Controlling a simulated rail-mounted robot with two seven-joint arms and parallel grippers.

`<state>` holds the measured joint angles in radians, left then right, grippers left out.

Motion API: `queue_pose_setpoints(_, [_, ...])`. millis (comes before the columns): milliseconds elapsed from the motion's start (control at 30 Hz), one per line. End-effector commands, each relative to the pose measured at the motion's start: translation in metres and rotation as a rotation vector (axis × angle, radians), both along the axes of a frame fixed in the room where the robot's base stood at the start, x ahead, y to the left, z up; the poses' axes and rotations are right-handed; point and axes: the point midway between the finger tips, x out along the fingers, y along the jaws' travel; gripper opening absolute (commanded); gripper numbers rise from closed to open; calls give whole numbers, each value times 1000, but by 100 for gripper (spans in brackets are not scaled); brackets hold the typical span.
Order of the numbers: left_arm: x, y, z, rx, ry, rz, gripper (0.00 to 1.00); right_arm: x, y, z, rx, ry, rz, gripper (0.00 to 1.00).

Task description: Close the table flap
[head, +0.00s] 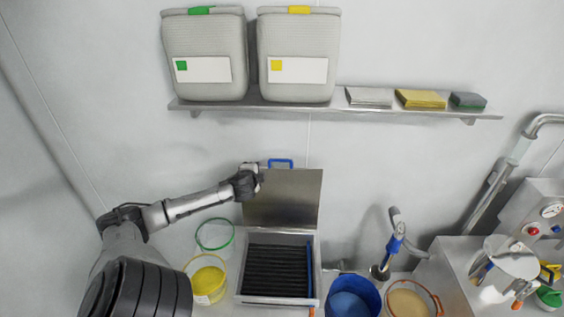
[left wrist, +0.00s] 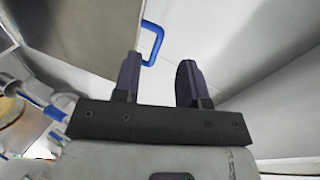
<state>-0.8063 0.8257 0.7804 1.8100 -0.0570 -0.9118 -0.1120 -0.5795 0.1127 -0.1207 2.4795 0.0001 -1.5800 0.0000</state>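The table flap (head: 283,202) is a flat metal panel, raised roughly upright behind a metal-framed box (head: 275,300) with a dark ribbed inside. A blue handle (head: 281,162) sits on the flap's top edge. My left gripper (head: 259,174) is at the flap's upper left corner, close to the handle. In the left wrist view, the gripper's two fingers (left wrist: 158,75) are apart with nothing between them. The blue handle (left wrist: 154,42) lies beyond the left fingertip, and the flap (left wrist: 80,35) fills the upper left. Contact cannot be made out. My right gripper is not in view.
A shelf (head: 330,108) above holds two grey bins (head: 205,60) and several small blocks. Yellow (head: 208,280), green-rimmed (head: 215,236) and blue (head: 352,300) buckets flank the box. A blue-handled tool (head: 394,243) and machinery (head: 500,262) stand to the right.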

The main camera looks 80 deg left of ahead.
Motion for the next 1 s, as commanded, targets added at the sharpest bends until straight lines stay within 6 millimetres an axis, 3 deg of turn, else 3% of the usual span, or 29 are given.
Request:
queue_pose_setpoints(200, [24,-3,3,56,-29,-208,38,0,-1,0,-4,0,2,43])
queue_pose_setpoints(467, [40,-4,3,85,-28,-292,38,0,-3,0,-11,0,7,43])
queue_pose_setpoints(1000, [93,61,-23,85,-28,-288,38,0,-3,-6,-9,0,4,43])
